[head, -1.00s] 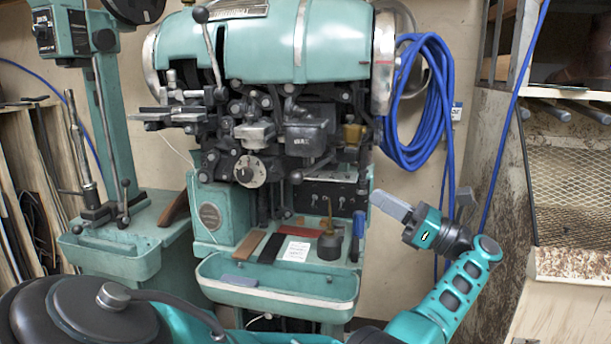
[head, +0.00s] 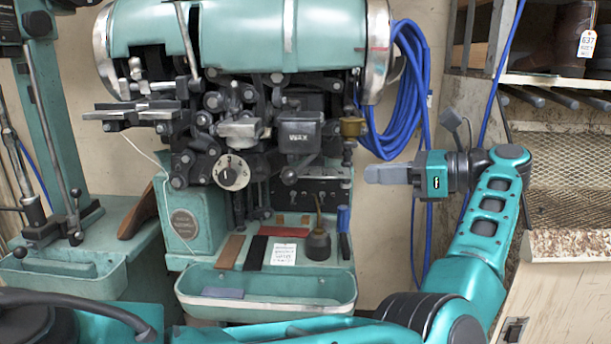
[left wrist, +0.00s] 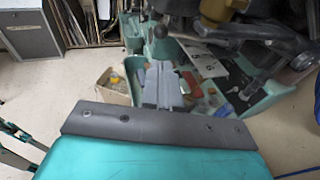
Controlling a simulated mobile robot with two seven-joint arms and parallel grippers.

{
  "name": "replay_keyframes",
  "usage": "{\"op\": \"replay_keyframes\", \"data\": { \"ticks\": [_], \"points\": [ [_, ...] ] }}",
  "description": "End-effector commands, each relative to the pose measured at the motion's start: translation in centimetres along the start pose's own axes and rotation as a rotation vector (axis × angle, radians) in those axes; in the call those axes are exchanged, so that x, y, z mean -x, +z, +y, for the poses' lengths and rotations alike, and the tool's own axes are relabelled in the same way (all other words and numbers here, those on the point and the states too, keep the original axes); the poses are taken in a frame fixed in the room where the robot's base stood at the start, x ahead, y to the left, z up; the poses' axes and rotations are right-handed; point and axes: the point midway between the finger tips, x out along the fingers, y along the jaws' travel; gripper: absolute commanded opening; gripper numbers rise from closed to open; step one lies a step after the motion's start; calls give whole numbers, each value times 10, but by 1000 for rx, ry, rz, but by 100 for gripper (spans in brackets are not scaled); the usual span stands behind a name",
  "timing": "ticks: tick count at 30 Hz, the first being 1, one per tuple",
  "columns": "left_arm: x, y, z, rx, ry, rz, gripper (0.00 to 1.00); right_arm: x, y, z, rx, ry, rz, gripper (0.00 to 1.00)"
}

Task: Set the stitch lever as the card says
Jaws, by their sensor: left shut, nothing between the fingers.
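The teal stitching machine has a round white numbered dial (head: 232,173) with a dark pointer on its front. A short lever with a dark ball knob (head: 288,176) sticks out just right of the dial. A tall lever (head: 187,40) rises at the upper left. I cannot tell which is the stitch lever. A white card (head: 284,254) lies on the machine's bench; its print is too small to read. My left gripper (head: 370,173) is shut and empty, pointing left, right of the machine and apart from the dial. Its fingers (left wrist: 163,85) also show in the left wrist view. My right gripper is out of view.
A teal trough (head: 268,306) runs along the front. A blue cable coil (head: 402,90) hangs behind my gripper. A mesh rack (head: 565,185) stands at the right.

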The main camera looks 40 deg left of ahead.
Motion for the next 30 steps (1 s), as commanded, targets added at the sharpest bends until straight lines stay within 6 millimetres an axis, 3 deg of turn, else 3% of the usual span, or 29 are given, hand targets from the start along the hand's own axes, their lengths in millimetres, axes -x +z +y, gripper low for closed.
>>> {"op": "replay_keyframes", "data": {
  "ticks": [18,24,30],
  "points": [
    [-114,1,1,1,5,-3,0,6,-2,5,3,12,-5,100],
    [-130,1,1,0,2,-3,0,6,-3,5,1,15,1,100],
    [-133,0,0,0,1,-3,0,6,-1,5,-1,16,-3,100]
  ]
}}
